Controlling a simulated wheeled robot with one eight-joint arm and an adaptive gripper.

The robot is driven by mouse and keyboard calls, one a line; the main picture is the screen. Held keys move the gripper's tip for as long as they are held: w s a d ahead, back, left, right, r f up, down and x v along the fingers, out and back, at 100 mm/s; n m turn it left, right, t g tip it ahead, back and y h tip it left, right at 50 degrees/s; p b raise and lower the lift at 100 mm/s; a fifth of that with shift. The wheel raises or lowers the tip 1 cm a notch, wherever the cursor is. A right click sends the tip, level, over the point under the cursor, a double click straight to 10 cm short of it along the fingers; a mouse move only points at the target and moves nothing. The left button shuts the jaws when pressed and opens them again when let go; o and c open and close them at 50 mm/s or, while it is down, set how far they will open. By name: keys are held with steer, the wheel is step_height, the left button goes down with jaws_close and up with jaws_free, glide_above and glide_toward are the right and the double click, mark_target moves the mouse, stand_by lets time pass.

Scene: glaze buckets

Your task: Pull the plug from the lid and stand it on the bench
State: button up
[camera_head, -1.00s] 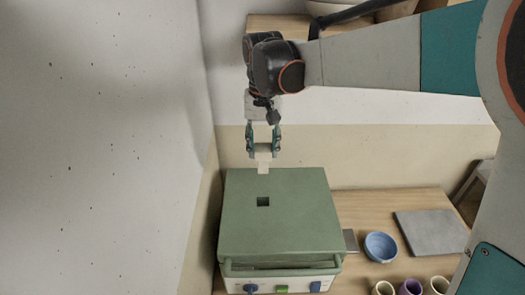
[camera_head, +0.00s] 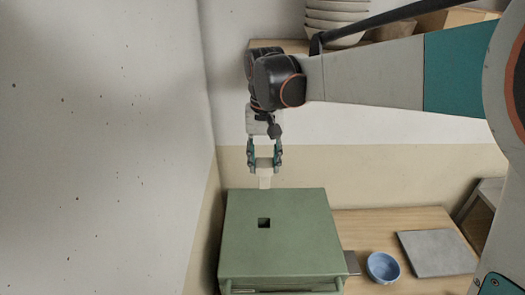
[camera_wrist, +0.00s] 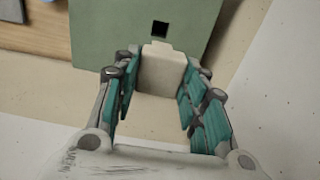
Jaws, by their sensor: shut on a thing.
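My gripper (camera_head: 264,160) is shut on a cream-coloured plug (camera_head: 265,181) and holds it above the far edge of the green lid. The plug also shows between the teal fingers in the wrist view (camera_wrist: 163,72). The green lid (camera_head: 285,250) lies flat on a box-like body, with a square dark hole (camera_head: 264,223) near its middle left. The hole is empty and shows in the wrist view too (camera_wrist: 160,29). The plug is clear of the hole. Its lower end is close to the lid's back edge in the picture; the exact height is unclear.
The wooden bench (camera_head: 365,222) has bare room right of the lid. A blue bowl (camera_head: 382,267) and a grey slab (camera_head: 437,252) stand on it. A stack of pale bowls (camera_head: 335,20) sits on a shelf behind. A wall is close on the left.

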steer(key=shift+r+p, duration=2.05)
steer(key=shift+r, duration=1.25)
